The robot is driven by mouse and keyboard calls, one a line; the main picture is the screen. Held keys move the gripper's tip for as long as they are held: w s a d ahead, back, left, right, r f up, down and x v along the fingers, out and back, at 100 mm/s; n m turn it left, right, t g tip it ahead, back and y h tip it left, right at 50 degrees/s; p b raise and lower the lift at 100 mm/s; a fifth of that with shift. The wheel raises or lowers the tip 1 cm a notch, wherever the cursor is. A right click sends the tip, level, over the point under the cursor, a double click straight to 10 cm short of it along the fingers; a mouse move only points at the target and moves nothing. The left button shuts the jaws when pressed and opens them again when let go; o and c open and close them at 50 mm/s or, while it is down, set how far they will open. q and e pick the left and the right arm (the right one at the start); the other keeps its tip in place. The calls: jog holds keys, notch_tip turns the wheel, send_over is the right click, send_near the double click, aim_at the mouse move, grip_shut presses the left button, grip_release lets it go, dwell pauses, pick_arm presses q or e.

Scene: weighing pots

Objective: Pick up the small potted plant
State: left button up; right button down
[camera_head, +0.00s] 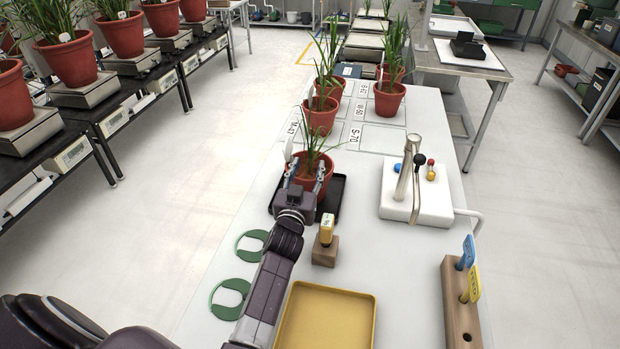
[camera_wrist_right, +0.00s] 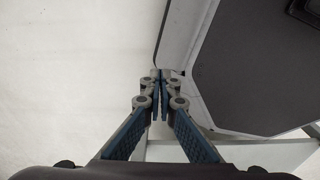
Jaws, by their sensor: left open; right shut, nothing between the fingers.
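A small potted plant (camera_head: 312,174), a terracotta pot with green grassy leaves, stands on a black tray (camera_head: 334,199) on the white table. My left gripper (camera_head: 305,172) is open, with its fingers on either side of this pot. I cannot tell whether the fingers touch it. Its palm hides the pot's lower front. More potted plants stand behind it, the nearest one (camera_head: 320,118) close by. My right gripper (camera_wrist_right: 159,75) shows only in the right wrist view; it is shut and empty, over pale floor and beside a grey, white-edged surface.
A tap on a white base (camera_head: 415,203) stands to the right of the pot. A wooden tag holder (camera_head: 460,310) is at right. Scales with pots line the left bench.

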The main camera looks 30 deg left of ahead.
aim_at(309, 156)
pick_arm(q)
jog(key=shift+w+a+r, duration=0.15)
jog(key=shift+w+a, duration=0.1)
jog(key=shift+w, duration=0.25)
jog(key=shift+w+a+r, duration=0.1)
jog(key=shift+w+a, duration=0.15)
jog(key=shift+w, duration=0.25)
jog(key=x, duration=0.3)
jog(key=shift+w+a+p, duration=0.15)
jog(key=shift+p, duration=0.2)
jog(key=c, duration=0.5)
grip_shut()
pick_arm(e)
jog(key=shift+w+a+r, duration=0.15)
jog(key=shift+w+r, duration=0.3)
jog(key=shift+w, duration=0.2)
pick_arm(q)
jog(key=shift+r, duration=0.25)
jog(key=shift+w, duration=0.1)
pick_arm(e)
jog(key=shift+w, duration=0.1)
